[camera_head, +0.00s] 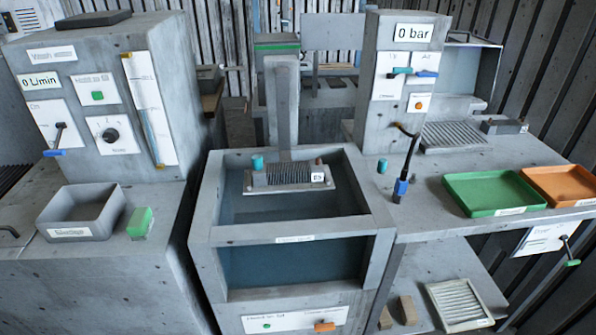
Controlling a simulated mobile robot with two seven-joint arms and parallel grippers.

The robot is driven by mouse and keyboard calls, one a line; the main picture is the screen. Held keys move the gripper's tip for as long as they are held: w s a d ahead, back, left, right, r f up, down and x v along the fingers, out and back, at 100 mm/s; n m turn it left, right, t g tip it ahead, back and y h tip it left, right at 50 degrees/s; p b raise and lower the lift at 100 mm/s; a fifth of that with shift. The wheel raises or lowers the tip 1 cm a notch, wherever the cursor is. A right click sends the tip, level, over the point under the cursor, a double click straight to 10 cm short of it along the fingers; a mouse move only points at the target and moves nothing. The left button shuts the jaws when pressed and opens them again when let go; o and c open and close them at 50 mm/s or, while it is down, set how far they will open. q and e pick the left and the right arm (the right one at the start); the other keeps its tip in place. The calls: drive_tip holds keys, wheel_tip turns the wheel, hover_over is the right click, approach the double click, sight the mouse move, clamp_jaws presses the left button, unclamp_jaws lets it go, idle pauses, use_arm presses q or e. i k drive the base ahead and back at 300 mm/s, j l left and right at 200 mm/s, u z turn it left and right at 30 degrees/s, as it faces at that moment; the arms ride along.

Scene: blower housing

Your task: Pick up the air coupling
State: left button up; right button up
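What looks like the air coupling (401,188) is a blue fitting at the end of a black hose. It is on the right bench (440,215), close to its left edge, below the grey panel marked "0 bar" (405,60). The hose (411,155) rises from the fitting and bends toward the panel. Whether the fitting rests on the bench or sits in a holder is too small to tell. Neither of my grippers is in view.
A small teal piece (382,166) stands beside the hose. A green tray (492,192) and an orange tray (560,185) lie to the right. The open tank (210,215) with a finned part (290,176) is left of the bench.

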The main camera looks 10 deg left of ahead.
sight(400, 187)
drive_tip(key=l+u, duration=0.1)
drive_tip(key=u, duration=0.55)
drive_tip(key=l+u, duration=0.65)
drive_tip(key=l, duration=0.2)
drive_tip(key=l+u, duration=0.15)
drive_tip(key=l, duration=0.3)
drive_tip(key=k+l+u, duration=0.1)
drive_tip(key=l, duration=0.35)
